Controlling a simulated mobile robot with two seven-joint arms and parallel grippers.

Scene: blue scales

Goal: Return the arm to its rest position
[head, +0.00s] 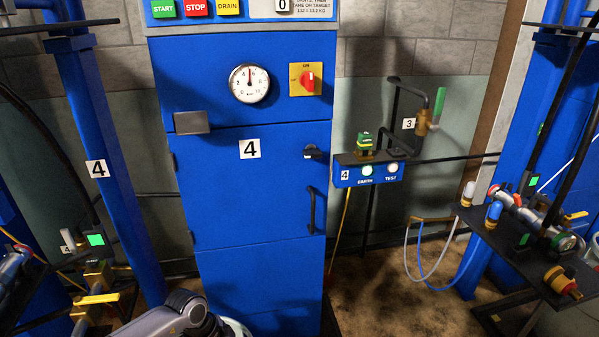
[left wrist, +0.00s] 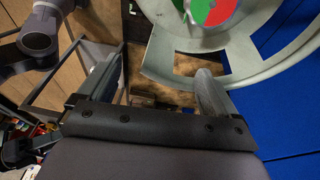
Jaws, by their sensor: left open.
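My left gripper (left wrist: 160,85) shows in the left wrist view with its two fingers apart and nothing between them. Beyond the fingers is a pale grey round frame (left wrist: 160,58) with cut-out openings. A disc with green and red sectors (left wrist: 213,10) shows inside it at the top edge. I cannot tell whether the right-hand finger touches the frame. In the head view a grey arm link of mine (head: 178,316) is at the bottom, left of centre; its gripper is hidden below the picture edge. My right gripper is not in view.
A blue cabinet (head: 248,190) marked 4 stands ahead, with a dial (head: 249,83), a red switch (head: 307,82) and a black handle (head: 312,209). An EARTH/TEST box (head: 368,174) is beside it. A dark shelf with fittings (head: 520,245) is at right. A blue post (head: 95,150) is at left.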

